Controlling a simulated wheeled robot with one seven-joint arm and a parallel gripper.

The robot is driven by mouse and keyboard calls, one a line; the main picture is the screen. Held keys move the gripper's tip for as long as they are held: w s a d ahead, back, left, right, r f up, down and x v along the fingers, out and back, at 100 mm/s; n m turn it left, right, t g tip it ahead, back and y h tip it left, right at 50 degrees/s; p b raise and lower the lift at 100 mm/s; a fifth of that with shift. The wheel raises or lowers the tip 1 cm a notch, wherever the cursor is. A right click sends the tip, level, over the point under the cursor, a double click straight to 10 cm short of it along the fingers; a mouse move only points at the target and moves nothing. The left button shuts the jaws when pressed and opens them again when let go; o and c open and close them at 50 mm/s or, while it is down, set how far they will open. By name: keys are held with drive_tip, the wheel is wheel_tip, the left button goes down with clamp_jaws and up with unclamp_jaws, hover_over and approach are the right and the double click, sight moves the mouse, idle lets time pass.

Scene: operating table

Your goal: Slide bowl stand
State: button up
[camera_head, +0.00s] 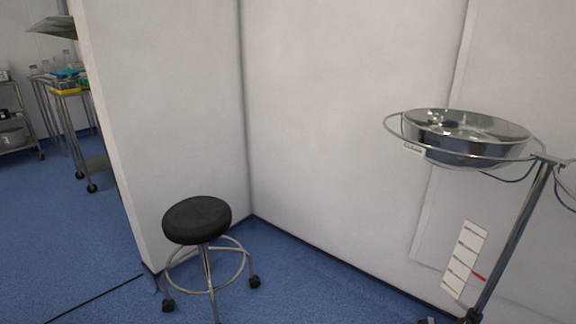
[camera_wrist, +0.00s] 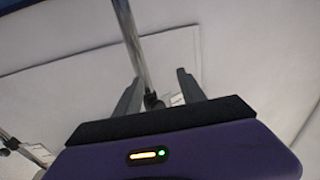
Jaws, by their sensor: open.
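The bowl stand shows at the right of the head view: a shiny steel bowl (camera_head: 465,150) sits in a wire ring on top of a slanted-looking metal pole (camera_head: 515,235). A second ring is cut off at the right edge, and the base is mostly out of frame. My gripper (camera_wrist: 159,76) shows only in the wrist view, open, with its two dark fingers apart and nothing held. A metal pole (camera_wrist: 131,35) runs down from the top of that view toward the space between the fingers. I cannot tell how far beyond the fingertips it is.
A black round stool (camera_head: 197,219) on casters stands left of the stand, near the wall corner. White walls (camera_head: 340,130) rise close behind both. A cart (camera_head: 70,90) with supplies stands far left. Blue floor (camera_head: 50,235) is clear at the left.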

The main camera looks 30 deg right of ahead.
drive_tip(key=s+a+r+n+t+y, duration=0.3)
drive_tip(key=s+a+r+y, duration=0.15)
drive_tip(key=a, duration=0.55)
drive_tip(key=s+a+r+n+t+y, duration=0.25)
drive_tip(key=a+r+n+y, duration=0.2)
drive_tip(key=a, duration=0.55)
drive_tip(key=s+a+r+n+t+y, duration=0.25)
drive_tip(key=s+a+r+y, duration=0.2)
drive_tip(key=a, duration=0.55)
drive_tip(key=s+a+r+n+g+y, duration=0.2)
drive_tip(key=s+a+r+y, duration=0.15)
drive_tip(key=a+r, duration=0.65)
wheel_tip(320, 180, up, 32)
drive_tip(key=d+p, duration=0.2)
drive_tip(key=p, duration=2.9)
drive_tip(key=shift+s+d, duration=0.25)
